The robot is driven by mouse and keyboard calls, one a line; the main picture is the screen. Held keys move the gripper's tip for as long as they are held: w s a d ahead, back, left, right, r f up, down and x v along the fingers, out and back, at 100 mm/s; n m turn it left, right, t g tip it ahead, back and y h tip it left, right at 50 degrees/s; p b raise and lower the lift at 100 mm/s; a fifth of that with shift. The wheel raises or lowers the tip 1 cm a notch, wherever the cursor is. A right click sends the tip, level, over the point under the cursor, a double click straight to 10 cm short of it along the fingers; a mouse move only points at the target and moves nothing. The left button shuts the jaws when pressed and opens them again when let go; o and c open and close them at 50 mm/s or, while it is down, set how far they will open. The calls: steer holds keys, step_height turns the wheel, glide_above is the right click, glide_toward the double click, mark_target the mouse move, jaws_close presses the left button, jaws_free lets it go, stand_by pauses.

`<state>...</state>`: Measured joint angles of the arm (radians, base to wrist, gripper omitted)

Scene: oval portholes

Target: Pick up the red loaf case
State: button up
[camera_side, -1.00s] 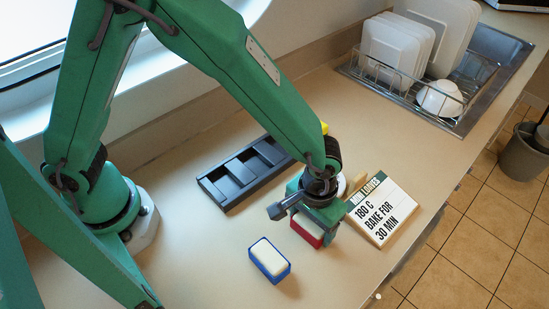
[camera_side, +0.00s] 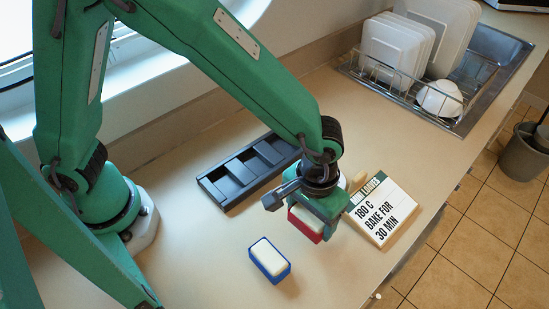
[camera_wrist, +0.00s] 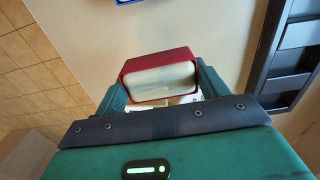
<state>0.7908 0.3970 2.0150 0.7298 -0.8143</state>
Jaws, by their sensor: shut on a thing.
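The red loaf case (camera_side: 305,228) with its pale filling is held between the jaws of my gripper (camera_side: 314,215) in the side view. My gripper is shut on it and appears to hold it a little above the counter. In the wrist view the red loaf case (camera_wrist: 157,66) sits between the two green fingers of my gripper (camera_wrist: 160,84), its pale filling facing the camera. Part of the case is hidden behind the gripper in the side view.
A blue loaf case (camera_side: 270,262) stands on the counter in front. A dark compartment tray (camera_side: 228,187) lies behind to the left. A recipe sign (camera_side: 383,212) lies close on the right. A dish rack (camera_side: 405,82) is at the back.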

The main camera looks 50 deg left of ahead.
steer(key=s+d+r, duration=0.2)
steer(key=s+r, duration=0.4)
steer(key=s, duration=0.4)
steer(key=shift+d, duration=0.35)
